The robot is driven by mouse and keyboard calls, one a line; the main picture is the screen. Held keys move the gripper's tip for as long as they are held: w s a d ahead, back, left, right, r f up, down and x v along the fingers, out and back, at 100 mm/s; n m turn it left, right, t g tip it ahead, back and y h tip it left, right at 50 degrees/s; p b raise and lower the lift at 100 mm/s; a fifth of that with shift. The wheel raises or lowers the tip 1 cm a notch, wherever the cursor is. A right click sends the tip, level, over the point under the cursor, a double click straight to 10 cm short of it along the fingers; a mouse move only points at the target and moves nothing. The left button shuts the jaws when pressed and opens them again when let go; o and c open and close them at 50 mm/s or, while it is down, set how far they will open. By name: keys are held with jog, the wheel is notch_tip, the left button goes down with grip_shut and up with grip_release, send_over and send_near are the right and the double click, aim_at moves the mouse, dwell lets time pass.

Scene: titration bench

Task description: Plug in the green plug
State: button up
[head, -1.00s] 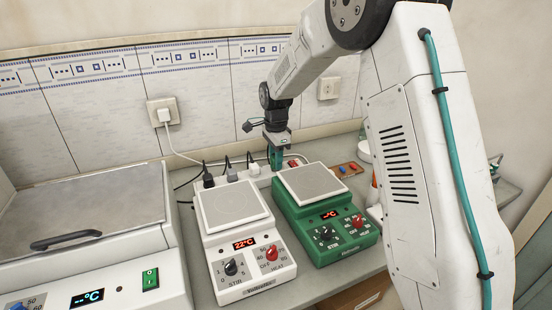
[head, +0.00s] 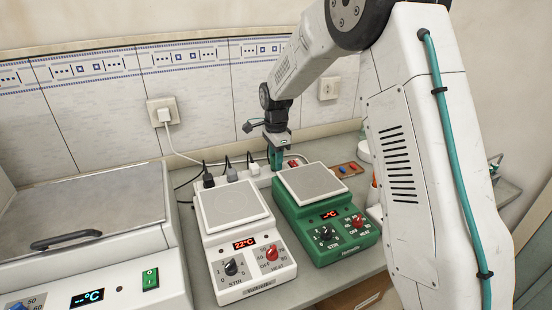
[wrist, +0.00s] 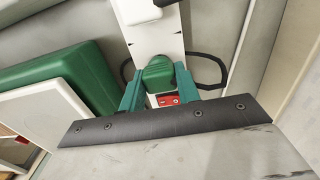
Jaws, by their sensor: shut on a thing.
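The green plug (wrist: 158,72) sits between the teal fingers of my gripper (wrist: 160,88) in the wrist view, with the jaws shut on it. It is over or against the white power strip (wrist: 155,40), close to a red switch (wrist: 168,100). I cannot tell whether its pins are in a socket. In the head view my gripper (head: 275,158) points down at the right end of the power strip (head: 255,171), behind the green hotplate stirrer (head: 325,215), and the plug is not distinct there. The green stirrer's display shows a dash before °C.
A white hotplate stirrer (head: 240,235) reading 22 °C stands left of the green one. Dark plugs (head: 208,181) fill the strip's left part. A white plug (head: 164,115) is in the wall socket. A large lidded bath (head: 85,225) stands at far left.

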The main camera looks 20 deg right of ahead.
jog(key=shift+f, duration=0.45)
jog(key=o, duration=1)
jog(key=shift+r, duration=3.9)
notch_tip(320, 180, up, 15)
